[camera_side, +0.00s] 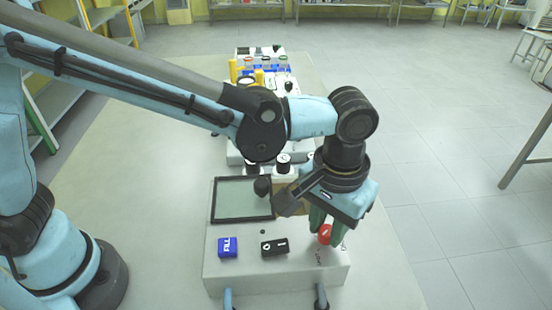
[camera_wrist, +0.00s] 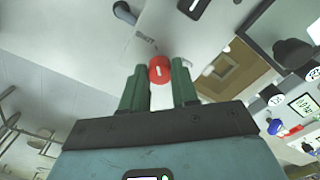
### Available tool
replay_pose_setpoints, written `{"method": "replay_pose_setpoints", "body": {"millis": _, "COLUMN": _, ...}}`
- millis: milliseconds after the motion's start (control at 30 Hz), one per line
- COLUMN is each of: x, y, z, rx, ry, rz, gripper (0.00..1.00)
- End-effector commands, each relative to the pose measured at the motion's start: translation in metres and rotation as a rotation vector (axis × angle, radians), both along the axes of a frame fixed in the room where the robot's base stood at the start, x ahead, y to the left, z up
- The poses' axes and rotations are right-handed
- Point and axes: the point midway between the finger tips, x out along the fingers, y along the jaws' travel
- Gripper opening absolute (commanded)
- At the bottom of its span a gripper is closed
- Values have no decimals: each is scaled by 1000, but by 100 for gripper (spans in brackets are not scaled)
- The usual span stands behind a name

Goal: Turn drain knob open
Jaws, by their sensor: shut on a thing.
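A round red knob (camera_side: 324,234) with a white line mark sits at the right end of the white reactor base's front panel. It also shows in the wrist view (camera_wrist: 160,71), where its white line runs nearly upright in the picture. My gripper (camera_side: 327,230) points down with its two green fingers on either side of the red knob, shut on it. In the wrist view the fingers flank the knob left and right. A small dark label (camera_wrist: 146,42) is printed beside the knob, too blurred to read surely.
A black knob (camera_side: 274,247) and a blue block marked FILL (camera_side: 228,247) sit left of the red knob on the same panel. A dark-framed grey panel (camera_side: 240,200) lies behind them. Bottles and yellow cylinders (camera_side: 259,76) stand farther back. The table right of the base is clear.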

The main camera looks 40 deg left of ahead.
Motion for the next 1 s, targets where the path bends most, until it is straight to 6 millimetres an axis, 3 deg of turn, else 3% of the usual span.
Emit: {"method": "replay_pose_setpoints", "body": {"millis": 1000, "x": 1, "y": 0, "z": 0, "rx": 1, "ry": -1, "rz": -889, "gripper": 0}}
